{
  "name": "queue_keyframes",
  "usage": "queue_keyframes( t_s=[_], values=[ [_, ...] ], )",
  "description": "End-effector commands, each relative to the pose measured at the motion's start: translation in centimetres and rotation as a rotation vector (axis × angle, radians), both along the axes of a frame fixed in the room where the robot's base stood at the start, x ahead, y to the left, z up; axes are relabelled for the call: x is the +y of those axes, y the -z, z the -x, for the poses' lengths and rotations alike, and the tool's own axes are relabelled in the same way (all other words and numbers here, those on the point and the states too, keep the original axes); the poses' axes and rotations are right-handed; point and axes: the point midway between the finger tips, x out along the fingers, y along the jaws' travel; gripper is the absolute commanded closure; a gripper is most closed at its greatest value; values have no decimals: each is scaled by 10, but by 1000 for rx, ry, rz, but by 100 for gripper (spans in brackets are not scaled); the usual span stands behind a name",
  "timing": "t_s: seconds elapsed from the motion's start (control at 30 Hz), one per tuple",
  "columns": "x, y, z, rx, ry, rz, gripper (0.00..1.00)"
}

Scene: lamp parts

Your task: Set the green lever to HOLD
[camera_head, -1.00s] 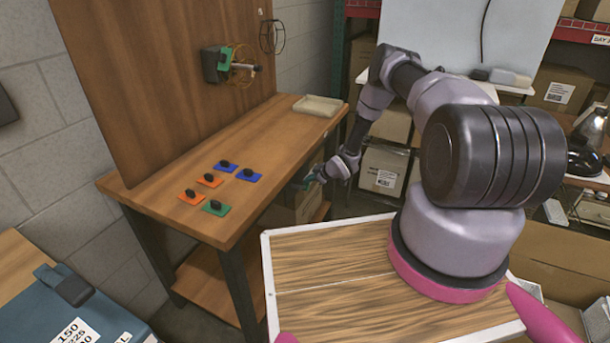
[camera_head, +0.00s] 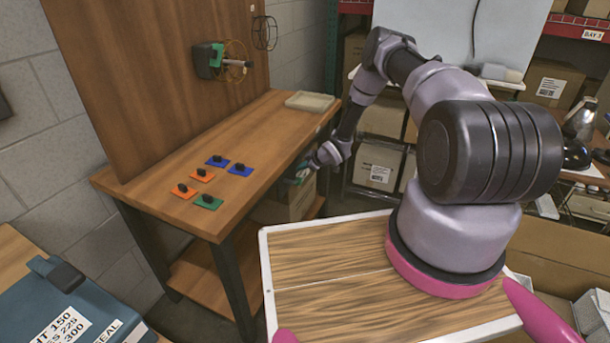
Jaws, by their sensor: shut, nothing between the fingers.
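A green plate with a black knob-like lever (camera_head: 208,202) lies on the wooden workbench (camera_head: 250,150), near its front edge. Its markings are too small to read, so I cannot tell its setting.
Two orange plates (camera_head: 184,190) and two blue plates (camera_head: 239,170) with black knobs lie close around the green one. A shallow beige tray (camera_head: 310,101) sits at the bench's far end. The bench between plates and tray is clear. Boxes on shelving (camera_head: 380,168) stand behind my arm.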

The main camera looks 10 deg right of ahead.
Motion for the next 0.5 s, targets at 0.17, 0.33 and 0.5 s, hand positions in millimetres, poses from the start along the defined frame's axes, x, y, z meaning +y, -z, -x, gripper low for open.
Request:
queue_keyframes(
  t_s=[0.17,0.33,0.5],
  values=[
    [-18,-25,12,0,2,0,100],
    [-37,-48,25,0,1,0,100],
    [-51,-65,36,0,1,-1,100]
  ],
)
